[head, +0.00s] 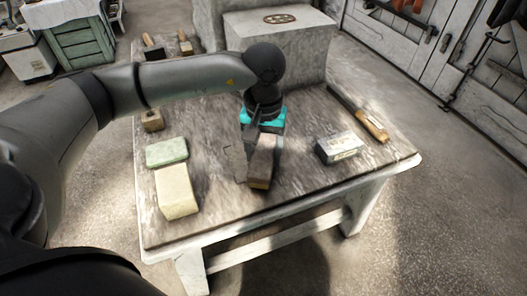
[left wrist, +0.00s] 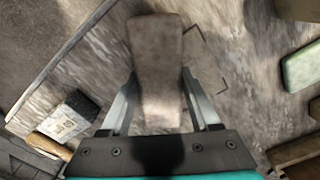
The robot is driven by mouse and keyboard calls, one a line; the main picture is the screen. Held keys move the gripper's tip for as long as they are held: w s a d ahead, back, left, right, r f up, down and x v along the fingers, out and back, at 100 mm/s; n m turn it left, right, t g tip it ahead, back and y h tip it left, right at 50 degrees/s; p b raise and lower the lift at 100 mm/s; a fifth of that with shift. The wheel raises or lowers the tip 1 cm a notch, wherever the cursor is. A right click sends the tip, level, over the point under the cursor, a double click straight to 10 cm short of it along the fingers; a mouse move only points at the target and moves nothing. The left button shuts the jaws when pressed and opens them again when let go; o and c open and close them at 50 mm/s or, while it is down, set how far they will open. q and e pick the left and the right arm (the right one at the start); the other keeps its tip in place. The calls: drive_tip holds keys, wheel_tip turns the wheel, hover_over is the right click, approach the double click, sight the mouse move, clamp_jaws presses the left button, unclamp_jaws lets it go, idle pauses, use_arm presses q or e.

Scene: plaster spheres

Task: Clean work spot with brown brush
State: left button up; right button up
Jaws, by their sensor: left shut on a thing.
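The brown brush (head: 262,162) is a long brown block near the middle of the worktable (head: 225,210). My left gripper (head: 254,128) reaches over the table from the left and is shut on the brush. In the left wrist view the brush (left wrist: 157,60) lies lengthwise between the two fingers (left wrist: 158,108). The work spot (head: 237,163) shows as a darker patch with thin dark lines just left of the brush. Its corner lines also show beside the brush in the left wrist view (left wrist: 216,74). Whether the brush touches the tabletop is unclear. My right gripper is out of view.
A green block (head: 167,151) and a pale yellow block (head: 177,192) lie on the left. A grey-white box-like block with a dark side (head: 339,148) and a wooden-handled tool (head: 372,124) lie on the right. A large plaster block (head: 290,45) stands behind. The front tabletop is clear.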

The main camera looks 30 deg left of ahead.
use_arm(q)
drive_tip(key=shift+f+b, duration=0.35)
drive_tip(key=shift+f, duration=0.1)
drive_tip(key=shift+s+d+r, duration=0.1)
drive_tip(key=shift+s+d, duration=0.05)
drive_tip(key=shift+s, duration=0.3)
drive_tip(key=shift+s+d, duration=0.2)
drive_tip(key=shift+s, duration=0.4)
drive_tip(key=shift+w, duration=0.1)
drive_tip(key=shift+w+a, duration=0.35)
drive_tip(key=shift+w, duration=0.55)
drive_tip(key=shift+w+a, duration=0.2)
drive_tip(key=shift+w, duration=0.4)
drive_tip(key=shift+w+a, duration=0.2)
drive_tip(key=shift+w, duration=0.35)
